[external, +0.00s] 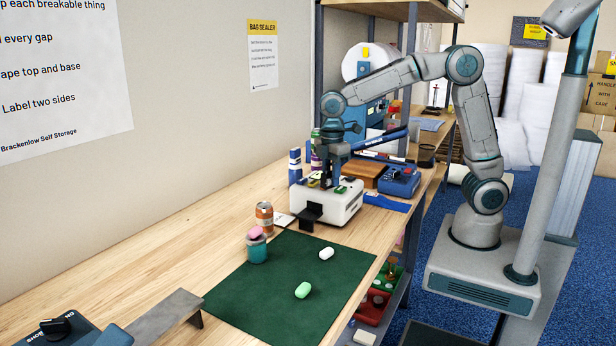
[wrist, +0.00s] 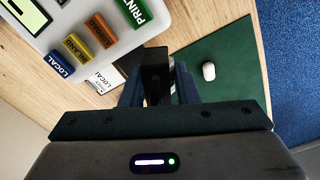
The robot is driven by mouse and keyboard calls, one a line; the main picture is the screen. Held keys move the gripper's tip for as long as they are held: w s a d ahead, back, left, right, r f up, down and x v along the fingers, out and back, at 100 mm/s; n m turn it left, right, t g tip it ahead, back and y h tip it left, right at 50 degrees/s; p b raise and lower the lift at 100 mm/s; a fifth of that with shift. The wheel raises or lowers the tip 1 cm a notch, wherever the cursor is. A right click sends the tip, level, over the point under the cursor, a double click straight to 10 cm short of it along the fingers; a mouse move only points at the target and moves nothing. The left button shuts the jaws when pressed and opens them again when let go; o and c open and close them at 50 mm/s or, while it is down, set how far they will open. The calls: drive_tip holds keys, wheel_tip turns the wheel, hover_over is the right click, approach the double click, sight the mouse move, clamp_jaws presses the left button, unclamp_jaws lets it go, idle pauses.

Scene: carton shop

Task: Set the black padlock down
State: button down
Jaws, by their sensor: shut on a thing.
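My gripper (wrist: 160,92) is shut on a dark thing, which I take to be the black padlock (wrist: 153,90); it shows between the fingers in the wrist view. Its outline blends with a black shape just beyond it, so its shape is hard to tell. In the external view my gripper (external: 331,180) points down over the white label machine (external: 345,207), and the padlock cannot be made out there. A black bracket-like stand (external: 312,214) is at the machine's front, close to the gripper.
A green mat (external: 255,290) holds a white rounded item (external: 326,253) and a light green one (external: 302,290). Bare wood is left of the mat.

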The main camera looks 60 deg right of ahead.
drive_tip(key=s+d+f+m+b, duration=0.1)
drive_tip(key=s+d+f+m, duration=0.1)
drive_tip(key=s+d, duration=0.6)
drive_tip(key=s+d+f+m, duration=0.2)
drive_tip(key=s+d, duration=0.4)
drive_tip(key=d, duration=0.5)
hover_over(373, 229)
wheel_tip(373, 229, down, 7)
drive_tip(key=shift+r+p, duration=0.1)
drive_tip(key=shift+p, duration=0.3)
drive_tip(key=shift+w+a+f, duration=0.1)
drive_tip(key=shift+f, duration=1.9)
drive_tip(key=shift+f, duration=0.2)
drive_tip(key=c, duration=1.1)
unclamp_jaws()
